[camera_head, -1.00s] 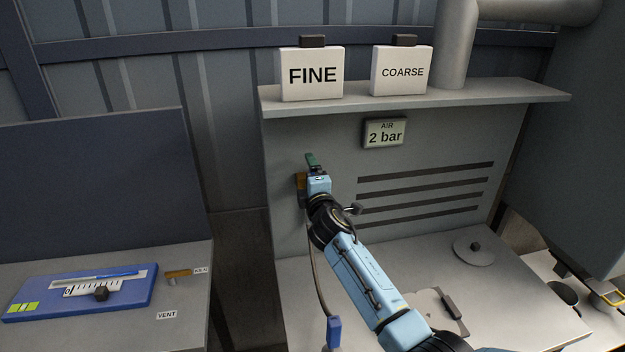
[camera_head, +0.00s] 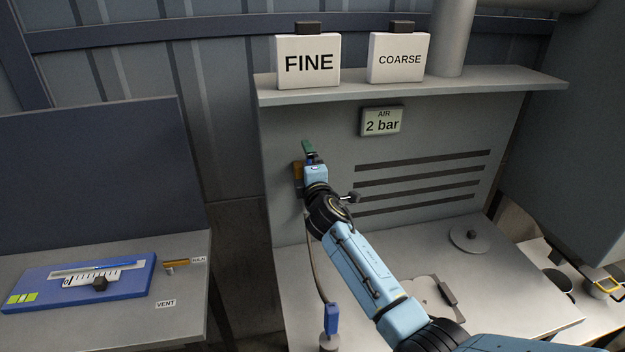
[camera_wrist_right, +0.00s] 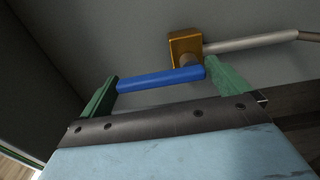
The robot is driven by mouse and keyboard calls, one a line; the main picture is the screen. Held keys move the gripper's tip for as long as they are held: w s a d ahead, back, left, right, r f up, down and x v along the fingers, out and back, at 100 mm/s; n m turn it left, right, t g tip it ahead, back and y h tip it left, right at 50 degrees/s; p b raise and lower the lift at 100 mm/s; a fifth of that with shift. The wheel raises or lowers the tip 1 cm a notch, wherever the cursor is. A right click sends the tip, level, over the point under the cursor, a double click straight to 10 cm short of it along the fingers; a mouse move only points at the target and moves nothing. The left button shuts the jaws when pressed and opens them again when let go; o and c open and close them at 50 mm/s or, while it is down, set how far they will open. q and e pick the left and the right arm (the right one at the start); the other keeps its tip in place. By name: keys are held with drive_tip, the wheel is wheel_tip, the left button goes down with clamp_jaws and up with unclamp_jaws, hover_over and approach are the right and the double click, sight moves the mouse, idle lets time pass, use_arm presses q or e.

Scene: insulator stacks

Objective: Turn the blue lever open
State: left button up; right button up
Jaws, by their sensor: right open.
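The blue lever (camera_wrist_right: 160,79) shows in the right wrist view, joined at its right end to a brass valve body (camera_wrist_right: 185,44) on the grey panel. It lies nearly level there, between my right gripper's two green fingers. My right gripper (camera_wrist_right: 165,92) is open, with a finger near each end of the lever; I cannot tell whether either touches it. In the head view my right gripper (camera_head: 309,150) is at the panel's left part, and the brass valve (camera_head: 298,172) shows just beside it. The lever is hidden there by my arm. My left gripper is not in view.
A grey pipe (camera_wrist_right: 245,42) runs right from the valve. A hose (camera_head: 316,270) with a blue-handled tool (camera_head: 332,318) hangs below my arm. A shelf (camera_head: 420,88) with FINE and COARSE signs is above. A side table (camera_head: 190,300) holds a blue tray (camera_head: 30,284).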

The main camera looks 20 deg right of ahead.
drive_tip(key=s+a, duration=0.2)
drive_tip(key=s, duration=1.1)
drive_tip(key=shift+p, duration=0.3)
drive_tip(key=shift+f, duration=0.1)
